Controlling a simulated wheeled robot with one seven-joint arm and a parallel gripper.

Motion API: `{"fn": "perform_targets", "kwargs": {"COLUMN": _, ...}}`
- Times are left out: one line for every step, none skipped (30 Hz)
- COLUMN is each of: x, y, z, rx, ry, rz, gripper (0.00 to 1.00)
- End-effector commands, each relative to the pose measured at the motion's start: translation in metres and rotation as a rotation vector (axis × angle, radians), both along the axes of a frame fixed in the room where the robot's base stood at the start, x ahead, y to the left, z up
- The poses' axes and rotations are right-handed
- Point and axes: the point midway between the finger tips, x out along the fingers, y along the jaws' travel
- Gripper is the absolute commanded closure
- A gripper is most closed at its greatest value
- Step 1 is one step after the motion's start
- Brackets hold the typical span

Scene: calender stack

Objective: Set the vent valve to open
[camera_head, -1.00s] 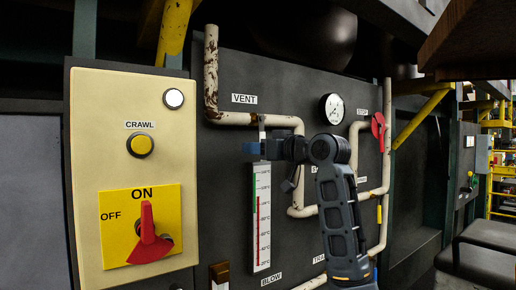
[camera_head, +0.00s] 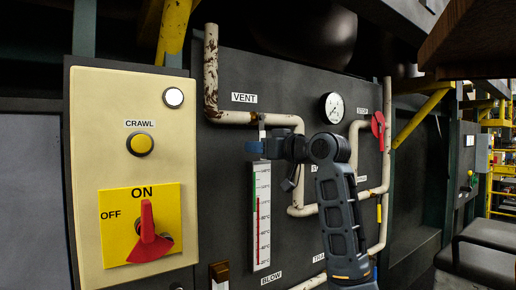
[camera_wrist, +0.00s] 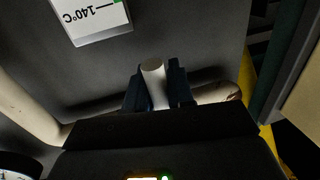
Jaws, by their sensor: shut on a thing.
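The vent valve sits on the pale pipe under the VENT label (camera_head: 244,98). Its pale handle (camera_wrist: 153,71) shows in the wrist view as a short light rod between the two dark fingers. My gripper (camera_wrist: 155,88) is shut on this handle. In the head view my gripper (camera_head: 254,148) is just below the pipe, right of the label's middle. A small pale piece of the valve (camera_head: 262,131) shows above it. The fingers hide most of the handle there, and its exact angle is hard to tell.
A thermometer strip (camera_head: 262,220) hangs just below my gripper. The pale rusty pipe (camera_head: 211,70) bends around this area. A round gauge (camera_head: 332,108) and a red handle (camera_head: 378,125) are to the right. The cream panel with the red ON/OFF switch (camera_head: 148,225) is at left.

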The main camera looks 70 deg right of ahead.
Motion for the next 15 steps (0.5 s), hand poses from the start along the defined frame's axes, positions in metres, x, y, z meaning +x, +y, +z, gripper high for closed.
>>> {"fn": "perform_targets", "kwargs": {"x": 0.000, "y": 0.000, "z": 0.000, "rx": -0.002, "ry": 0.002, "rz": -0.001, "gripper": 1.00}}
{"fn": "perform_targets", "kwargs": {"x": -0.001, "y": -0.001, "z": 0.000, "rx": -0.003, "ry": 0.002, "rz": -0.001, "gripper": 1.00}}
{"fn": "perform_targets", "kwargs": {"x": -0.001, "y": -0.001, "z": 0.000, "rx": -0.008, "ry": 0.005, "rz": -0.001, "gripper": 1.00}}
{"fn": "perform_targets", "kwargs": {"x": -0.001, "y": -0.001, "z": 0.000, "rx": -0.013, "ry": 0.008, "rz": -0.001, "gripper": 1.00}}
{"fn": "perform_targets", "kwargs": {"x": -0.001, "y": -0.002, "z": 0.000, "rx": -0.018, "ry": 0.011, "rz": -0.001, "gripper": 1.00}}
{"fn": "perform_targets", "kwargs": {"x": -0.002, "y": -0.003, "z": 0.000, "rx": -0.028, "ry": 0.017, "rz": -0.001, "gripper": 1.00}}
{"fn": "perform_targets", "kwargs": {"x": -0.002, "y": -0.003, "z": 0.000, "rx": -0.036, "ry": 0.021, "rz": -0.002, "gripper": 1.00}}
{"fn": "perform_targets", "kwargs": {"x": -0.003, "y": -0.004, "z": 0.000, "rx": -0.047, "ry": 0.028, "rz": -0.002, "gripper": 1.00}}
{"fn": "perform_targets", "kwargs": {"x": -0.004, "y": -0.005, "z": 0.000, "rx": -0.062, "ry": 0.038, "rz": -0.002, "gripper": 1.00}}
{"fn": "perform_targets", "kwargs": {"x": -0.004, "y": -0.007, "z": -0.001, "rx": -0.076, "ry": 0.046, "rz": -0.002, "gripper": 1.00}}
{"fn": "perform_targets", "kwargs": {"x": -0.005, "y": -0.008, "z": -0.001, "rx": -0.090, "ry": 0.056, "rz": -0.002, "gripper": 1.00}}
{"fn": "perform_targets", "kwargs": {"x": -0.006, "y": -0.010, "z": 0.000, "rx": -0.113, "ry": 0.069, "rz": -0.003, "gripper": 1.00}}
{"fn": "perform_targets", "kwargs": {"x": -0.007, "y": -0.011, "z": 0.000, "rx": -0.132, "ry": 0.080, "rz": -0.003, "gripper": 1.00}}
{"fn": "perform_targets", "kwargs": {"x": -0.008, "y": -0.013, "z": 0.000, "rx": -0.150, "ry": 0.092, "rz": -0.002, "gripper": 1.00}}
{"fn": "perform_targets", "kwargs": {"x": -0.009, "y": -0.015, "z": 0.001, "rx": -0.177, "ry": 0.108, "rz": -0.001, "gripper": 1.00}}
